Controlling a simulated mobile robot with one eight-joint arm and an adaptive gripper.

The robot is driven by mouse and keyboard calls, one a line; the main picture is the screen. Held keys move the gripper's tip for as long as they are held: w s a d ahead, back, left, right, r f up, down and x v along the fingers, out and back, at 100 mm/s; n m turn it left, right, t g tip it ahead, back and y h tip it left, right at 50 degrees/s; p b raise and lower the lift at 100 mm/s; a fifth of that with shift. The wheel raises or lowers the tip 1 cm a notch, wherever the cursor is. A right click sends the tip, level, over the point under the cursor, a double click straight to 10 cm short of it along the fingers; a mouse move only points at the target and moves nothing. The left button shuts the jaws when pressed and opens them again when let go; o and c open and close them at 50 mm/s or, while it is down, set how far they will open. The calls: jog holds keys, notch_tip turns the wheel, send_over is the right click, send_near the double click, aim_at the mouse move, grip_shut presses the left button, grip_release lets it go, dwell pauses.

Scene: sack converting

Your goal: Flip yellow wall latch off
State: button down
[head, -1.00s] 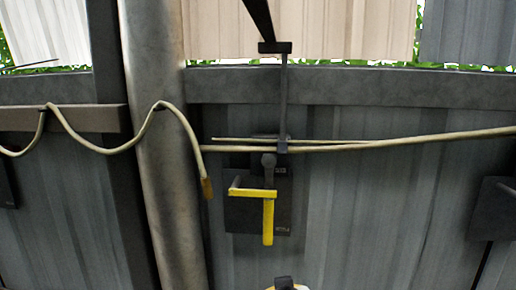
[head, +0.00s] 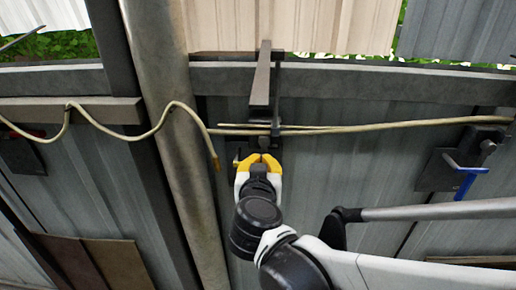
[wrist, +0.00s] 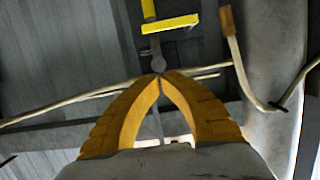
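The yellow wall latch (wrist: 172,24) shows at the top of the wrist view as a yellow bar and a second short yellow piece on a dark mount. In the head view my gripper hides most or all of it. My gripper (head: 258,160) is raised in front of the latch's place on the wall. In the wrist view its two yellow fingers meet or nearly meet at the tips (wrist: 160,75), with nothing seen between them. The latch appears just beyond the tips and apart from them in the picture; I cannot tell whether they touch.
A pale cable (head: 390,125) runs across the wall just above my gripper. A metal post (head: 172,130) stands to the left. A blue latch (head: 467,178) is on the wall at right, and a dark plate (head: 22,155) with a bit of red is at far left.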

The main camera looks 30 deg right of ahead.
aim_at(263, 152)
dwell(0.3)
jog(key=x, duration=1)
jog(key=shift+w+d, duration=0.1)
jog(key=shift+d, duration=0.05)
notch_tip(263, 152, down, 3)
jog(key=shift+r+b, duration=0.25)
jog(key=shift+b, duration=0.15)
jog(key=shift+f, duration=0.75)
jog(key=shift+f, duration=0.1)
jog(key=shift+f+m+b, duration=0.15)
jog(key=shift+m+b, duration=0.15)
jog(key=shift+b, duration=0.2)
